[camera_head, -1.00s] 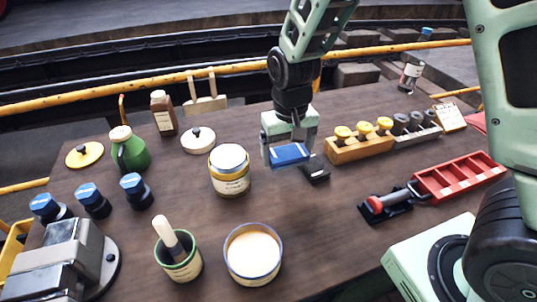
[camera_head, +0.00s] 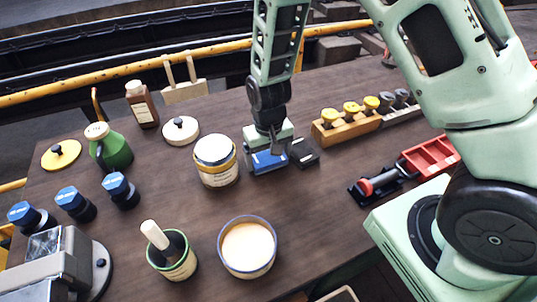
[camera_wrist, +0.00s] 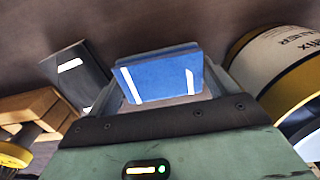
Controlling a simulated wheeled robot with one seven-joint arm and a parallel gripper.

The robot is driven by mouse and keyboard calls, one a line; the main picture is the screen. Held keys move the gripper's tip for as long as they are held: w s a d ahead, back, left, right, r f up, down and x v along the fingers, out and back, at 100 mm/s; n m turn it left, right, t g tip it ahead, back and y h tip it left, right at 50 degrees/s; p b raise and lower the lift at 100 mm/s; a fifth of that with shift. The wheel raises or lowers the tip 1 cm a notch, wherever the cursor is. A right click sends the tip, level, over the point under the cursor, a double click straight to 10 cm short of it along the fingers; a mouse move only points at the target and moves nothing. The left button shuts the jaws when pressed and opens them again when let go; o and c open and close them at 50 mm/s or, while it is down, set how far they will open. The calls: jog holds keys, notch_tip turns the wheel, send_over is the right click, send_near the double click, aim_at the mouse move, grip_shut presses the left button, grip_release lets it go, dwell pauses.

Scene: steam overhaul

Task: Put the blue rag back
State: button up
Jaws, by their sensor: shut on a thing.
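The blue rag (camera_head: 270,161) is a small folded blue block with white marks. My gripper (camera_head: 267,147) is shut on it from above, at or just over the wooden table (camera_head: 330,215); I cannot tell whether it touches the top. The rag lies between the white-and-yellow tin (camera_head: 217,176) on its left and a dark block (camera_head: 303,153) close on its right. In the wrist view the rag (camera_wrist: 160,78) sits between the fingers, with the dark block (camera_wrist: 84,78) at left and the tin (camera_wrist: 285,65) at right.
A wooden rack with yellow-topped pieces (camera_head: 345,131) stands to the right, a red tray (camera_head: 430,156) beyond it. A cream-filled bowl (camera_head: 247,247) and a green pot with a pestle (camera_head: 174,262) are in front. The table's middle, in front of the gripper, is clear.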

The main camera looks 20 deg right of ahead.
aim_at(268, 157)
jog(key=shift+f, duration=0.2)
jog(key=o, duration=0.6)
notch_tip(268, 157, up, 12)
jog(key=b, duration=0.2)
jog(key=s+a+r+n, duration=0.2)
jog(key=s, duration=0.5)
jog(key=s+a+r+n, duration=0.2)
jog(key=s+r+n, duration=0.1)
jog(key=s, duration=0.4)
jog(key=s+a+r+n, duration=0.2)
jog(key=s, duration=0.5)
jog(key=shift+a+r+n+y, duration=0.15)
jog(key=shift+r+n+y, duration=0.15)
jog(key=shift+r+n, duration=0.1)
